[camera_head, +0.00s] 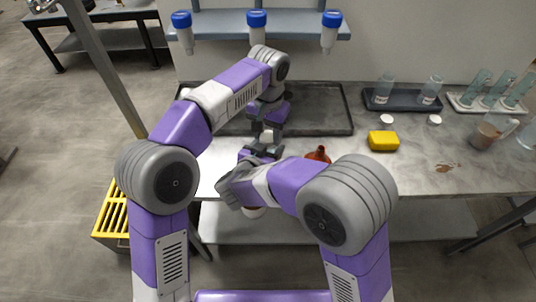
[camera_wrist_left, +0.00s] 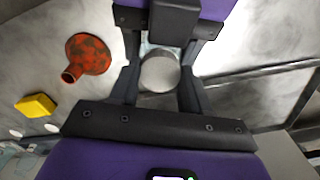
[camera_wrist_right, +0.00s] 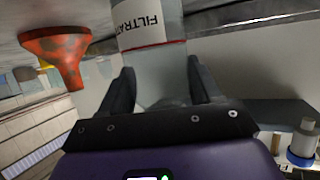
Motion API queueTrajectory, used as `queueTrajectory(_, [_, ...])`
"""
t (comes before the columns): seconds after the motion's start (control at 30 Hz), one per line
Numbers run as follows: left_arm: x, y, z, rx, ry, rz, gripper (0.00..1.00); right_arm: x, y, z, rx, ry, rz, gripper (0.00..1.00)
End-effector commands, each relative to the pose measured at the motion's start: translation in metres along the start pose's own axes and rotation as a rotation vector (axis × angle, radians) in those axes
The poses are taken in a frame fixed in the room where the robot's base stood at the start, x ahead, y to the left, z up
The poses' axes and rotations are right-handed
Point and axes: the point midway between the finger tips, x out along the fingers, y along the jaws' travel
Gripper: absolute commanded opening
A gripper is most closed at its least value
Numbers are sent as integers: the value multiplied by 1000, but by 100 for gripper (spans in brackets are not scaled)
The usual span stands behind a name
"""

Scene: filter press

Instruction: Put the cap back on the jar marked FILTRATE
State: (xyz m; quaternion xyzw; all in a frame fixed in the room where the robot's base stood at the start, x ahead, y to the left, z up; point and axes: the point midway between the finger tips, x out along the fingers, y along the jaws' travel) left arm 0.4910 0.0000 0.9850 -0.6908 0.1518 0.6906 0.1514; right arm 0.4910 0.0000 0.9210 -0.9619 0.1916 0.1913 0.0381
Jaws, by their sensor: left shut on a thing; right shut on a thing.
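The jar marked FILTRATE (camera_wrist_right: 152,38) shows in the right wrist view, clear with a white label and a red line. My right gripper (camera_wrist_right: 162,85) is shut on the jar, its fingers on either side of the glass. In the left wrist view a round pale cap (camera_wrist_left: 159,74) sits between the fingers of my left gripper (camera_wrist_left: 158,84), which is shut on it. The cap is close to the jar's mouth; I cannot tell whether they touch. In the head view my left gripper (camera_head: 267,138) is just above my right gripper (camera_head: 260,154), and the arms hide most of the jar.
A rusty red funnel (camera_head: 318,155) stands just right of the grippers. A yellow sponge (camera_head: 383,140), two white caps (camera_head: 386,121) and a brown spill (camera_head: 446,167) lie further right. A dark tray (camera_head: 325,118) is behind. Inverted blue-capped bottles (camera_head: 257,21) hang above.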

Motion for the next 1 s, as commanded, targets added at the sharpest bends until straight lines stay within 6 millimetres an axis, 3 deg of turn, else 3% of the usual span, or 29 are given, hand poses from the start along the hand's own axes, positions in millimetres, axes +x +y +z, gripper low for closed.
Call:
queueTrajectory(0.1, [0, 0, 0, -9, -1, 0, 10, 0, 0, 0, 0, 0, 0, 0])
queueTrajectory(0.13, [0, 0, 0, -10, -1, 0, 48, 0, 0, 0, 0, 0, 0, 0])
queueTrajectory(0.3, [0, 0, 0, -11, -1, 0, 74, 0, 0, 0, 0, 0, 0, 0])
queueTrajectory(0.67, [-3, 0, 0, -13, 1, 0, 77, 0, 0, 0, 0, 0, 0, 0])
queueTrajectory(1.0, [-53, 1, -1, -13, 4, 0, 77, 0, 0, 0, 0, 0, 0, 0])
